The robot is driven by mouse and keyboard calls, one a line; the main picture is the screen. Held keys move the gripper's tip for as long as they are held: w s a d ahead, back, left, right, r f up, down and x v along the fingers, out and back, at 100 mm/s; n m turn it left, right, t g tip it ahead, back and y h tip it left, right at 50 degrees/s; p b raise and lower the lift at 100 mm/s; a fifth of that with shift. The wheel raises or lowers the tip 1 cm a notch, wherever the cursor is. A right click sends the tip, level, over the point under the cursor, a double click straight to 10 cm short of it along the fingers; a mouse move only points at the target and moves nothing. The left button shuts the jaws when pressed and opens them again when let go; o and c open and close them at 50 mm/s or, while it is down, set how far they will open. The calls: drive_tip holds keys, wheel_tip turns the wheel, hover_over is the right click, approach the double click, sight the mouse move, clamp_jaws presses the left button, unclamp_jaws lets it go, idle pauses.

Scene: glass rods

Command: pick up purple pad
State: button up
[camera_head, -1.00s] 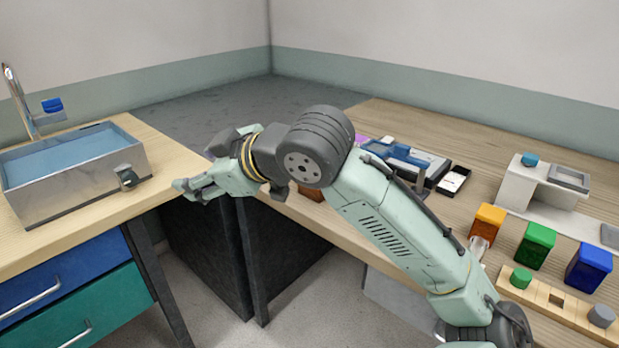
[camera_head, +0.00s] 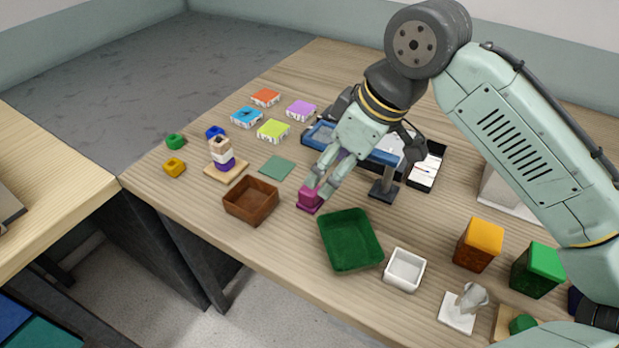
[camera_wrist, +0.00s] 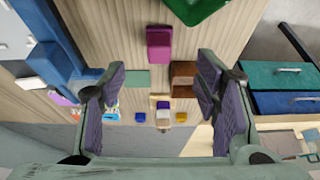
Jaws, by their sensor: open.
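The purple pad (camera_head: 301,109) lies flat on the wooden table, in a group of coloured pads with pale sides. A purple patch in the wrist view (camera_wrist: 62,98), left of one finger, looks like the same pad. My gripper (camera_head: 322,184) is open over the table, in front of and a little right of the purple pad, not touching it. Its fingers are spread wide in the wrist view (camera_wrist: 160,90), with nothing held between them. In the head view the fingertips are close to a magenta block (camera_head: 309,200); whether they touch it is unclear.
Orange (camera_head: 265,97), blue (camera_head: 247,117) and lime (camera_head: 273,130) pads lie around the purple one. A blue device (camera_head: 375,155) stands just right, partly behind my gripper. A brown box (camera_head: 251,208), stacked blocks (camera_head: 221,150) and a green tray (camera_head: 350,255) are nearby.

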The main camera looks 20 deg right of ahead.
sight(310, 192)
drive_tip(key=x, duration=0.4)
drive_tip(key=shift+a+f, duration=0.15)
drive_tip(key=shift+f, duration=0.1)
drive_tip(key=shift+w+p+x, duration=0.2)
drive_tip(key=shift+p+x, duration=0.3)
drive_tip(key=shift+x, duration=0.85)
drive_tip(key=shift+w+p+x, duration=0.25)
drive_tip(key=shift+p+x, duration=0.25)
drive_tip(key=shift+x, duration=0.9)
drive_tip(key=shift+r, duration=0.15)
drive_tip(key=c, duration=1.2)
